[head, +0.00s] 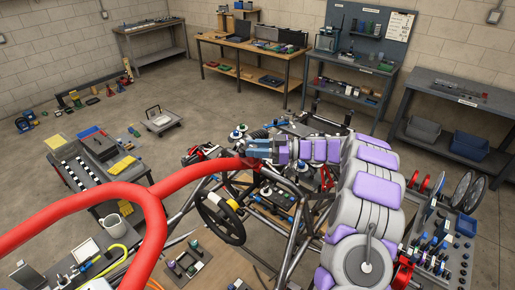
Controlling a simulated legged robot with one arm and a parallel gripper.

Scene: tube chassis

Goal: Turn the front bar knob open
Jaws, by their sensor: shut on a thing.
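My gripper (256,151) is in the middle of the head view, at the end of my purple and grey arm, which reaches in from the right. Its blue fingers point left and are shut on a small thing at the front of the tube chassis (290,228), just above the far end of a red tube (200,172). The thing appears to be the front bar knob, but the fingers hide most of it. How far the knob is turned cannot be seen.
The red tube crosses the near left foreground. A black steering wheel (219,217) sits below my gripper. A grey cart (98,168) stands left, and a tool board (440,235) with several parts stands right. Workbenches line the back wall. Open floor lies at the left back.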

